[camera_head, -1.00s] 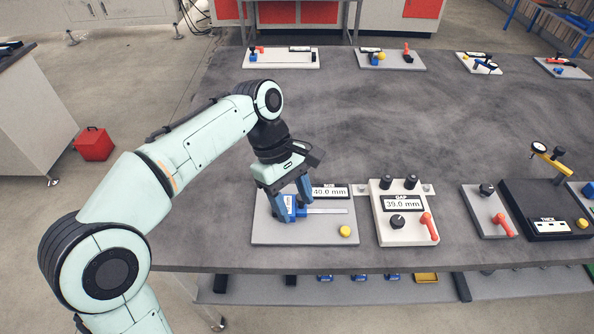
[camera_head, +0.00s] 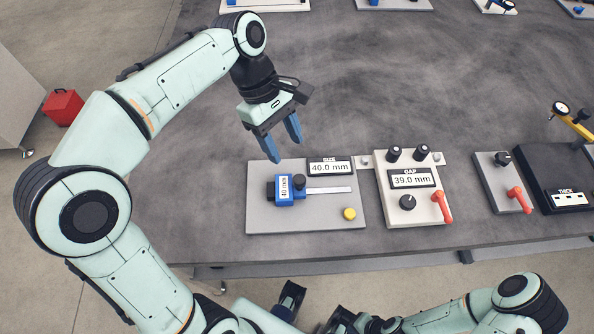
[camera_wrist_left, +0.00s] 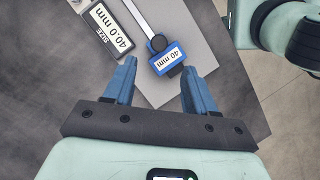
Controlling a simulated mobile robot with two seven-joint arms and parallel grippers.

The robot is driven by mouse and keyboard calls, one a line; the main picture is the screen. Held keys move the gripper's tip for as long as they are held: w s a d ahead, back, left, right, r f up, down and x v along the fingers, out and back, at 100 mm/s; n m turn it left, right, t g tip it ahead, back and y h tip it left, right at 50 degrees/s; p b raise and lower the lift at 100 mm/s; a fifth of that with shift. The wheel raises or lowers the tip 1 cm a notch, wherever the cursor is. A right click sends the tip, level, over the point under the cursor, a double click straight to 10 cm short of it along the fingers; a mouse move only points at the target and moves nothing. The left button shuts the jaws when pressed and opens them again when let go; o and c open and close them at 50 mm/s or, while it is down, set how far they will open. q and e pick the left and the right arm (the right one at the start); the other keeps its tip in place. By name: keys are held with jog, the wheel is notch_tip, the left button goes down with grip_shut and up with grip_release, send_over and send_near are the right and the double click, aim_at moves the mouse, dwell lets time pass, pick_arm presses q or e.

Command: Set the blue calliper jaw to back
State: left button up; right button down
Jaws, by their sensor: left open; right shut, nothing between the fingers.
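The blue calliper jaw (camera_head: 287,189) bears a "40 mm" label and a black knob. It sits at the left end of a pale rail (camera_head: 328,190) on a grey plate (camera_head: 262,219). A display (camera_head: 330,167) marked SIZE behind it reads 40.0 mm. My left gripper (camera_head: 284,149) is open and empty, above and behind the jaw, apart from it. In the left wrist view the blue jaw (camera_wrist_left: 169,61) shows beyond and between the open fingers (camera_wrist_left: 160,85).
A yellow button (camera_head: 349,213) is on the plate's front right. A white GAP unit (camera_head: 400,217) reading 39.0 mm, with a red lever (camera_head: 442,206), stands to the right. Further right is a black THICK unit (camera_head: 555,193).

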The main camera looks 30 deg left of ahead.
aim_at(299, 179)
pick_arm(q)
jog(key=b+x, duration=0.2)
jog(key=x, duration=0.8)
jog(key=shift+c, duration=0.3)
